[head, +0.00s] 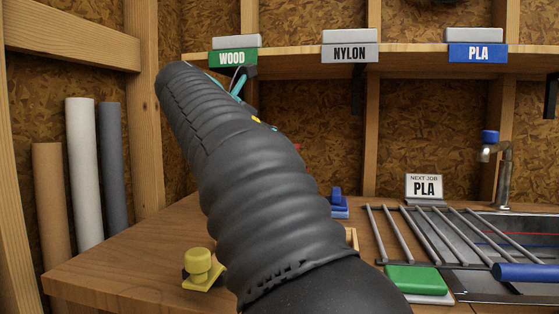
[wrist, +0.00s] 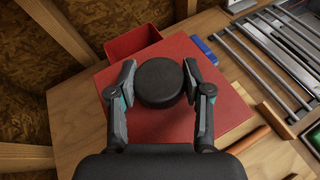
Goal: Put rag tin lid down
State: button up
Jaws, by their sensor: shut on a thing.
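The rag tin lid (wrist: 231,108) is a flat red square plate with a round black knob (wrist: 160,82) at its middle. In the wrist view my gripper (wrist: 159,76) has its two fingers pressed on either side of the knob. The lid lies flat over the wooden bench; I cannot tell if it touches the bench. A red open box, likely the rag tin (wrist: 132,40), shows just beyond the lid's far edge, partly covered by it. In the head view my dark sleeved arm hides the gripper and nearly all of the lid.
The bench (head: 125,271) has bare wood at its left. A yellow knobbed item (head: 202,268) stands near its front. A blue item (head: 339,203), metal rods (head: 428,232) and a green block (head: 415,279) lie right of my arm. Tubes (head: 83,180) lean at the left wall.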

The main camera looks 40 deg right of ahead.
jog(key=w+d+p, duration=0.2)
jog(key=w+d, duration=0.7)
jog(key=d, duration=0.3)
notch_tip(320, 180, down, 7)
jog(key=b, duration=0.3)
jog(key=shift+w+d+b, duration=0.2)
jog(key=shift+d+b, duration=0.05)
jog(key=shift+b, duration=0.15)
jog(key=shift+f, duration=0.15)
jog(key=o, duration=1.2)
jog(key=p+v, duration=0.1)
jog(key=v, duration=1.1)
